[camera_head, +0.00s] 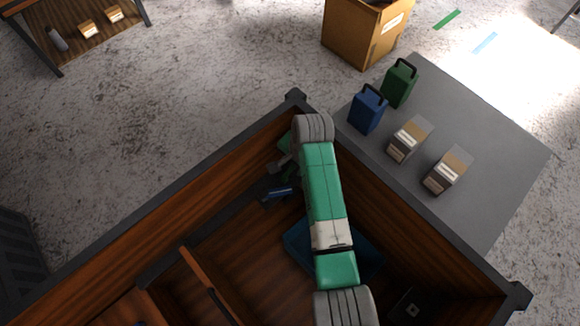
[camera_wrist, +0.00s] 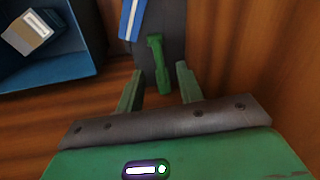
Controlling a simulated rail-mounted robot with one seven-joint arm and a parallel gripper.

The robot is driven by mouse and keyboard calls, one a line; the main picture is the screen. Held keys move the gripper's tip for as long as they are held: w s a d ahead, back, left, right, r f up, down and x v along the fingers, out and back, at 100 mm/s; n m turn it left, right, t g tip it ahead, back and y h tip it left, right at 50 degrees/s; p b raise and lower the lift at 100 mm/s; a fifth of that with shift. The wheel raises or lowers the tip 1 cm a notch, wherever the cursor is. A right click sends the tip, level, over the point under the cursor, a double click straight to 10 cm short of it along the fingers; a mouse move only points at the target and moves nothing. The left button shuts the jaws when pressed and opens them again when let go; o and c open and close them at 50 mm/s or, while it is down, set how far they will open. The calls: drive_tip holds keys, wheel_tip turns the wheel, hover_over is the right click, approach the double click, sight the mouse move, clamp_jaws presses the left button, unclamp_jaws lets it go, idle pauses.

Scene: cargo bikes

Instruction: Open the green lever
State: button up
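The green lever (camera_wrist: 158,62) shows in the wrist view, on a dark grey panel (camera_wrist: 172,20) at the top centre. My gripper (camera_wrist: 158,82) is open, its two green fingers apart, with the lower end of the lever appearing between the fingertips in the picture. I cannot tell whether a finger touches it. A blue lever (camera_wrist: 132,18) with a white stripe lies on the same panel, left of the green one. In the head view the blue lever (camera_head: 279,194) shows inside the wooden cargo box, left of my arm; the green lever is hard to make out there.
Wooden box walls (camera_head: 400,205) stand close around my arm. A blue bin (camera_wrist: 45,78) holding a small carton (camera_wrist: 30,32) sits left in the wrist view. Blue (camera_head: 367,110) and green (camera_head: 399,84) canisters and two small packages stand on a grey surface (camera_head: 505,150) outside the box.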

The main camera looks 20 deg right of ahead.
sight(292, 169)
drive_tip(key=shift+x, duration=1.2)
drive_tip(key=shift+a, duration=0.1)
clamp_jaws()
drive_tip(key=shift+r, duration=0.1)
